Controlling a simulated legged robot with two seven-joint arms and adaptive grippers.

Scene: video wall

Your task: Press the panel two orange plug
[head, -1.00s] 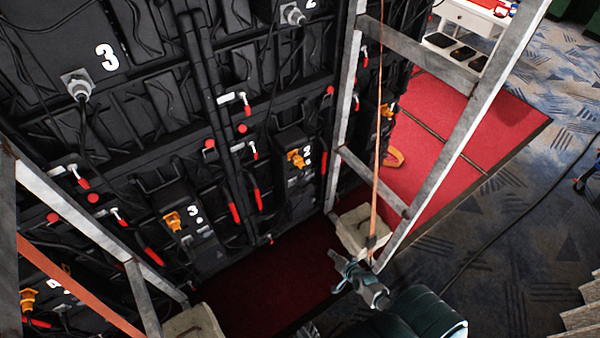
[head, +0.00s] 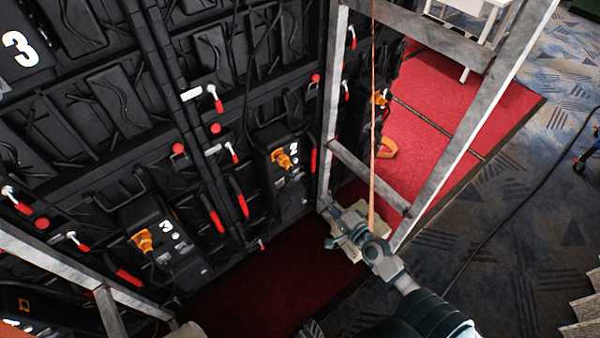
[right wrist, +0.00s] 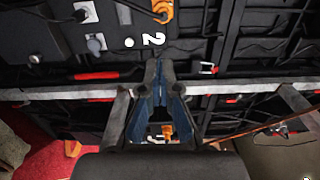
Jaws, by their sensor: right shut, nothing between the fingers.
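The panel two orange plug (head: 284,159) sits on the black panel box marked 2, at the centre of the head view. In the right wrist view an orange plug (right wrist: 162,10) shows at the top edge, above the white 2. My right gripper (head: 330,222) is to the lower right of the plug in the head view, apart from it, in front of the metal frame's foot. In the right wrist view its fingers (right wrist: 158,75) are shut and empty, pointing at the black panel below the 2. My left gripper is not in view.
A grey metal frame (head: 370,175) with an orange strap (head: 373,110) stands right of the plug, close to my right gripper. Another metal frame (head: 75,268) stands at the lower left. Panel three's orange plug (head: 143,241) is at left. Red carpet (head: 255,290) lies below the wall.

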